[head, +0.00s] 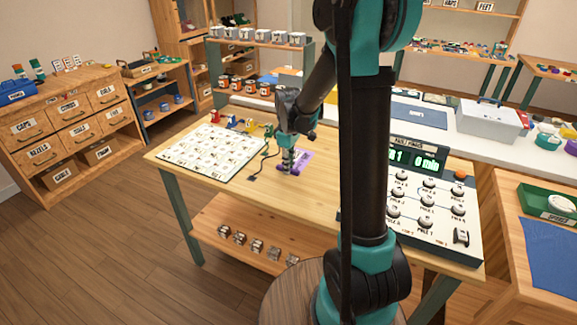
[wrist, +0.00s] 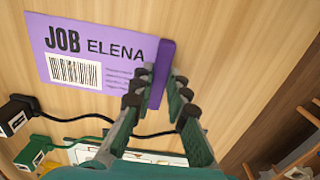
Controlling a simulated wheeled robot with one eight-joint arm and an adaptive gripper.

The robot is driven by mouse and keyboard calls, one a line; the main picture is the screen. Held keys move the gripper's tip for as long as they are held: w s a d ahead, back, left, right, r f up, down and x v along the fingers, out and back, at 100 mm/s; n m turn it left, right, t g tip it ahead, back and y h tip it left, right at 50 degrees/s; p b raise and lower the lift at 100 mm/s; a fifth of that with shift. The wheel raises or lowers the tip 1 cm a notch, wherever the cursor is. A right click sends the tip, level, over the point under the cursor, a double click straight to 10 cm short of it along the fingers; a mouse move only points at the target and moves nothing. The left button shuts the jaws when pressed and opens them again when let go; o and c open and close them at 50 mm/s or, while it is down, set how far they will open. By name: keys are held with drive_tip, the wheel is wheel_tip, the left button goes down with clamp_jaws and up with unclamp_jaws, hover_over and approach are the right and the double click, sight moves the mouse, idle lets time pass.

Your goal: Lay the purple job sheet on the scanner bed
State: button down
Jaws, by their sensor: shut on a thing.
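The purple job sheet (head: 304,158) is at the wooden table, right beside my gripper (head: 288,167). In the wrist view the sheet (wrist: 115,72) reads "JOB ELENA" and carries a barcode. It has a darker purple raised strip along its right edge. My gripper (wrist: 164,76) is shut on that strip, one finger on each side. The sheet looks flat and close to the wood; I cannot tell whether it touches the table. I cannot pick out the scanner bed for sure; a dark blue flat panel (head: 418,116) lies on the white counter behind.
A white board with rows of labels (head: 212,152) lies left on the table. Black and green cables with plugs (wrist: 22,115) lie near the sheet. A panel of labelled knobs (head: 420,207) stands at the right. A grey box (head: 490,122) sits on the counter.

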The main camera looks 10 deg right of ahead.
drive_tip(key=c, duration=1.5)
unclamp_jaws()
